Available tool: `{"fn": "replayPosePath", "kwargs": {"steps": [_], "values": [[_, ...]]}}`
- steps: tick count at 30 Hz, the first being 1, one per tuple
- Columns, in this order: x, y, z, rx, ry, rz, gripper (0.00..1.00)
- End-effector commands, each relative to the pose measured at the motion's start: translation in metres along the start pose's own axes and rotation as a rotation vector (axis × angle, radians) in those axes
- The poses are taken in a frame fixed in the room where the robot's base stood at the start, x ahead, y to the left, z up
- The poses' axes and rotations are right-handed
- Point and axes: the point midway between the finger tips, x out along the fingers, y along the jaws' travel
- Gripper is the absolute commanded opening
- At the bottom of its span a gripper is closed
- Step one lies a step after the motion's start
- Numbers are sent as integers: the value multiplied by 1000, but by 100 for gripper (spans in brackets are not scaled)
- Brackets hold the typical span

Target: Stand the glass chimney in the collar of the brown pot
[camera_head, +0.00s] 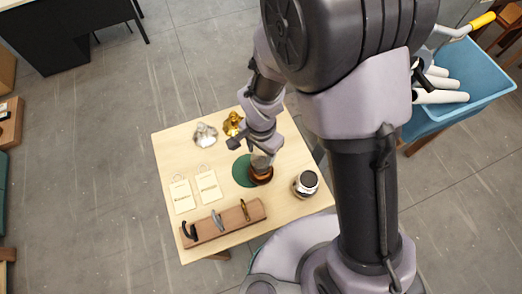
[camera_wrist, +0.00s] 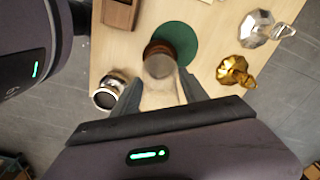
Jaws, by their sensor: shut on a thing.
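My gripper (camera_wrist: 160,84) is shut on the glass chimney (camera_wrist: 160,68), a pale see-through tube held between the two fingers. In the head view the chimney (camera_head: 260,161) shows below the gripper, partly hidden by it, and looks roughly upright. The brown pot (camera_head: 261,177) stands at the right edge of a round green mat, directly under the chimney. In the wrist view the brown pot (camera_wrist: 154,48) shows only past the chimney's far end. The collar is hidden, so I cannot tell whether the chimney is in it or just above it.
The green mat (camera_head: 241,172) lies on the light wooden table (camera_head: 170,150). Silver (camera_head: 204,134) and gold (camera_head: 233,124) pieces stand behind. A wooden rack (camera_head: 235,219) is in front, and two cards (camera_head: 181,195) lie left.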

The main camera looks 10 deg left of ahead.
Motion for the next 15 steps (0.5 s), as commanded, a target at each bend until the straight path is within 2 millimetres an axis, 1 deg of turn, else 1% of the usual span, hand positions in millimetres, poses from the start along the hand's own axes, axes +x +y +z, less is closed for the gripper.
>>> {"fn": "replayPosePath", "kwargs": {"steps": [7, 8, 9, 11, 12, 15], "values": [[0, 0, 0, 0, 0, 0, 9], [0, 0, 0, 0, 0, 0, 55], [0, 0, 0, 0, 0, 0, 63], [0, 0, 0, 0, 0, 0, 75], [0, 0, 0, 0, 0, 0, 77], [0, 0, 0, 0, 0, 0, 77]]}}
